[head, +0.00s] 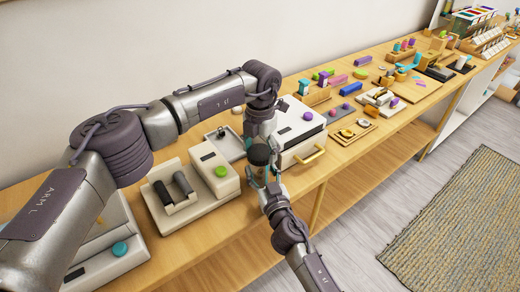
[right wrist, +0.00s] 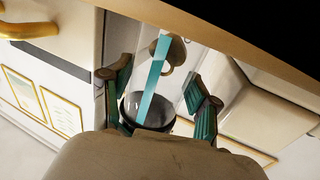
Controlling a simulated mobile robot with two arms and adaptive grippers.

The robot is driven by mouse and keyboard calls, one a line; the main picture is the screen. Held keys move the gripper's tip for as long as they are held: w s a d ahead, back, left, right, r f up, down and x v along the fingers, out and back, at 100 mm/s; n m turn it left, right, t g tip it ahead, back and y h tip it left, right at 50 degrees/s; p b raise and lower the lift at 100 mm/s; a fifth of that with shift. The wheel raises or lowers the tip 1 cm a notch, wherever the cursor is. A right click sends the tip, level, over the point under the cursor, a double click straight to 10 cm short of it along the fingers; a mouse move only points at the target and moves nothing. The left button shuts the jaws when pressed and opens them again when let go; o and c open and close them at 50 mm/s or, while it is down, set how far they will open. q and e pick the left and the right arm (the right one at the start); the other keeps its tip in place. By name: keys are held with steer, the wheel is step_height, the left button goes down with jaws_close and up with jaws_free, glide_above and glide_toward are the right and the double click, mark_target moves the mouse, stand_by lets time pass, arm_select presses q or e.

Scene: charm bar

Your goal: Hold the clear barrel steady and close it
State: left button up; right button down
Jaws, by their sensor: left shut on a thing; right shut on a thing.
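The clear barrel (head: 260,176) stands upright between my two grippers near the front edge of the counter, with a dark cap (head: 260,154) at its upper end. In the right wrist view, the clear barrel (right wrist: 148,68) has a teal strip inside, and the black cap (right wrist: 148,112) sits at its lower end in the picture. My right gripper (head: 266,188) is shut on the barrel, its fingers on either side of it. My left gripper (head: 262,143) comes from above and is shut at the dark cap; its fingertips are mostly hidden. I cannot tell whether the cap is fully seated.
A white box (head: 297,128) with a purple knob and gold handle stands close behind the barrel. A beige device (head: 219,171) with a green button is to the left. A grey tray (head: 228,146) lies behind. Several small items fill the counter to the right.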

arm_select(q)
steer(key=m, duration=0.5)
steer(key=shift+m, duration=0.3)
steer(key=o, duration=1.3)
steer(key=shift+r, duration=0.1)
step_height(320, 180, up, 12)
steer(key=shift+f, duration=0.1)
arm_select(e)
steer(key=shift+c, duration=1)
jaws_free()
